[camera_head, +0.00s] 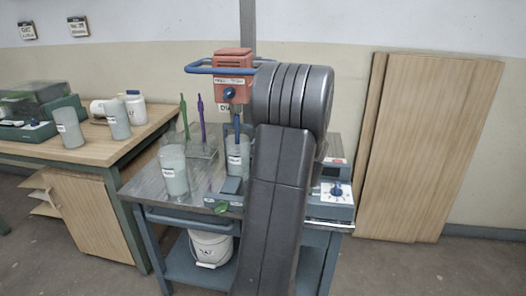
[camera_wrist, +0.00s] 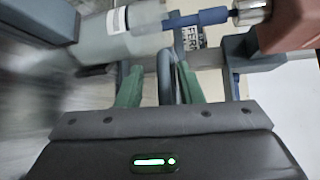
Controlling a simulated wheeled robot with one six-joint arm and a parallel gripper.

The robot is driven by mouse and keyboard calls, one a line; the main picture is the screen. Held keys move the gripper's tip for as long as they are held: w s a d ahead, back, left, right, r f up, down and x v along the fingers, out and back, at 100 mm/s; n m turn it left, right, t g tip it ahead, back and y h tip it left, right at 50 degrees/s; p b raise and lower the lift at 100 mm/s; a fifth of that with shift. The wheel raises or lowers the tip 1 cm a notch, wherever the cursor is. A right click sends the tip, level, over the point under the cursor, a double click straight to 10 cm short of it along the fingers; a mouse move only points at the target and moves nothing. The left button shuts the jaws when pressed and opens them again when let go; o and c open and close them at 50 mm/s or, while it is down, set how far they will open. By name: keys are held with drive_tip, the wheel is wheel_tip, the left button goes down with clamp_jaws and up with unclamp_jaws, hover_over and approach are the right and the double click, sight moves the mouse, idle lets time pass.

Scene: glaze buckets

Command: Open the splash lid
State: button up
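No part is plainly marked as the splash lid, and I cannot tell which one it is. The red mixer head (camera_head: 234,62) with a blue handle bar (camera_head: 200,70) stands above a labelled beaker (camera_head: 237,163) on the cart. In the wrist view the red head (camera_wrist: 290,22), the blue stirrer shaft (camera_wrist: 196,20) and the beaker (camera_wrist: 118,38) lie sideways. My gripper (camera_wrist: 158,82) has its green fingers apart, with a blue-grey curved bar (camera_wrist: 165,72) between them, and contact is unclear. My arm hides the gripper and part of the mixer in the head view.
A beaker (camera_head: 173,170) and a rack with green and purple tools (camera_head: 201,140) stand left on the cart. A white bucket (camera_head: 210,247) sits below. The wooden bench (camera_head: 95,148) at left holds a green machine with a clear cover (camera_head: 32,97). Panels (camera_head: 410,150) lean at right.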

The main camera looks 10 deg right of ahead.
drive_tip(key=shift+r, duration=0.1)
drive_tip(key=shift+s+d+r, duration=0.1)
drive_tip(key=shift+s+d, duration=0.15)
drive_tip(key=shift+s, duration=0.1)
drive_tip(key=v, duration=1.3)
drive_tip(key=shift+w+a, duration=0.1)
drive_tip(key=shift+a, duration=0.05)
drive_tip(key=x, duration=1.4)
drive_tip(key=shift+a, duration=0.4)
